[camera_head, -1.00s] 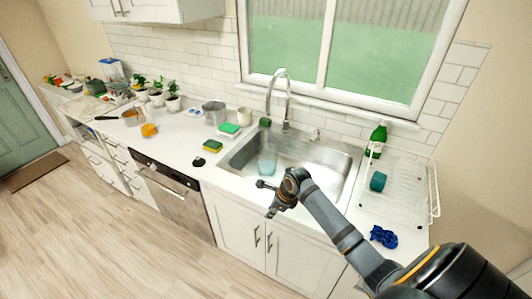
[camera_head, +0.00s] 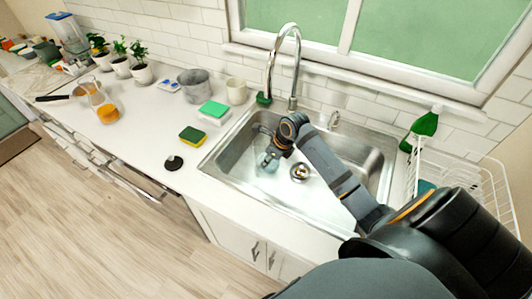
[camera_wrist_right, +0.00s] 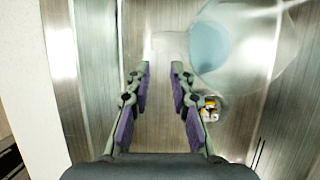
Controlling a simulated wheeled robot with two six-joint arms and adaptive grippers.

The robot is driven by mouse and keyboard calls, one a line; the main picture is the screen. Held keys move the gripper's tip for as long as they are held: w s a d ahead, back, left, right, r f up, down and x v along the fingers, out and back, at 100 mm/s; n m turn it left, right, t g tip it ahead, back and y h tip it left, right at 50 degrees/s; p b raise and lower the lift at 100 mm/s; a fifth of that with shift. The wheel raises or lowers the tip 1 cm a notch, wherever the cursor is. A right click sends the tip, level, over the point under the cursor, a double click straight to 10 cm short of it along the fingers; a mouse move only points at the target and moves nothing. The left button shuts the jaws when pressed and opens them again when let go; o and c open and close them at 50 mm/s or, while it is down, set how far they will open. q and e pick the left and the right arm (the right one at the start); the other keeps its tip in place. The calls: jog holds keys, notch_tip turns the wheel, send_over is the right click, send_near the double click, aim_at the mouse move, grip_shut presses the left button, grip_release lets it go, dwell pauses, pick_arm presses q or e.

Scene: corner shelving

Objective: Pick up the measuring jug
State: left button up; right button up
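The measuring jug (camera_wrist_right: 212,48) is clear with a bluish base and stands in the sink. In the right wrist view it is at upper right, and its pale handle points left, just ahead of my fingertips. In the head view the jug (camera_head: 264,166) shows only in part, at the left side of the basin behind my right gripper (camera_head: 271,155). In the wrist view my right gripper (camera_wrist_right: 161,68) is open, with nothing between its fingers. I cannot tell whether a finger touches the handle. My left gripper is not in view.
The steel sink (camera_head: 222,165) surrounds the jug, with a tall faucet (camera_head: 297,65) behind. A yellow-green sponge (camera_head: 192,136) and a black round item (camera_head: 174,163) lie left of it. A white dish rack (camera_head: 480,180) stands right. A glass vessel with orange contents (camera_head: 104,108) is farther left.

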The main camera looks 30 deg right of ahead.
aim_at(256, 173)
jog(key=x, duration=0.7)
jog(key=a+x, duration=0.1)
jog(key=x, duration=0.2)
jog(key=shift+p, duration=0.35)
jog(key=shift+d, duration=0.1)
jog(key=c, duration=0.4)
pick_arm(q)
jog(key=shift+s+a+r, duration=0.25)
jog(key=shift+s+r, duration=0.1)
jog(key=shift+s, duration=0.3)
pick_arm(e)
grip_shut()
